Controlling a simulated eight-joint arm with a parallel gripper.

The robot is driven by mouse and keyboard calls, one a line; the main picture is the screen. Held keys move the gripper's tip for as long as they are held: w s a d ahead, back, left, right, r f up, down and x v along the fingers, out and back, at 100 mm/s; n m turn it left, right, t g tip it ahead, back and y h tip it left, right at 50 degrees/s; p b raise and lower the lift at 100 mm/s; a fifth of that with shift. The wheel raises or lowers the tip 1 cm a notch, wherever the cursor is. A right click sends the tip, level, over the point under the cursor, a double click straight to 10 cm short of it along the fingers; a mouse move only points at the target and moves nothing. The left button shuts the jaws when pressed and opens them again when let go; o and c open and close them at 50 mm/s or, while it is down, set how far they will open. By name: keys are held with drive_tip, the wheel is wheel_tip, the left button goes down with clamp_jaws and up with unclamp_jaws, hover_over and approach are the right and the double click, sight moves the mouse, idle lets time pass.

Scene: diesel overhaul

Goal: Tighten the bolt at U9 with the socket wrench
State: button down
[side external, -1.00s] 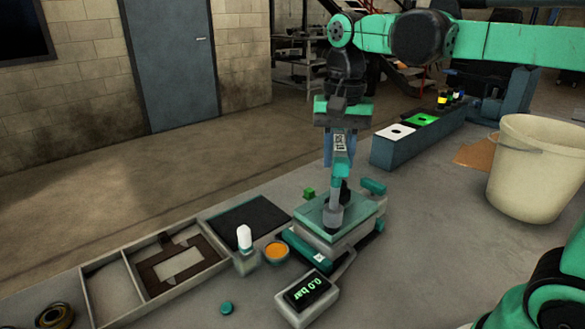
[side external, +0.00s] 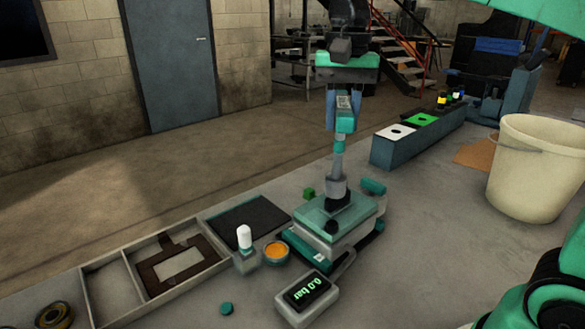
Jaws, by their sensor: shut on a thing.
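My gripper (side external: 344,110) points down and is shut on the socket wrench (side external: 345,125), which has a green and grey body. The wrench hangs nearly upright over the green-topped housing (side external: 365,208), its shaft tilted slightly. Its grey socket end (side external: 336,186) is in front of or above a dark round part (side external: 338,200) on the housing top; I cannot tell whether they touch. No U9 label is readable, and the bolt there cannot be made out.
A white-capped bottle (side external: 244,240), an orange-filled bowl (side external: 276,252) and a divided tray (side external: 125,268) are left. A small green cube (side external: 308,193) sits behind. A bucket (side external: 527,170) stands right.

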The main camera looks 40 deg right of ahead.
drive_tip(key=shift+r, duration=1.15)
drive_tip(key=s, duration=0.7)
drive_tip(key=shift+a, duration=0.15)
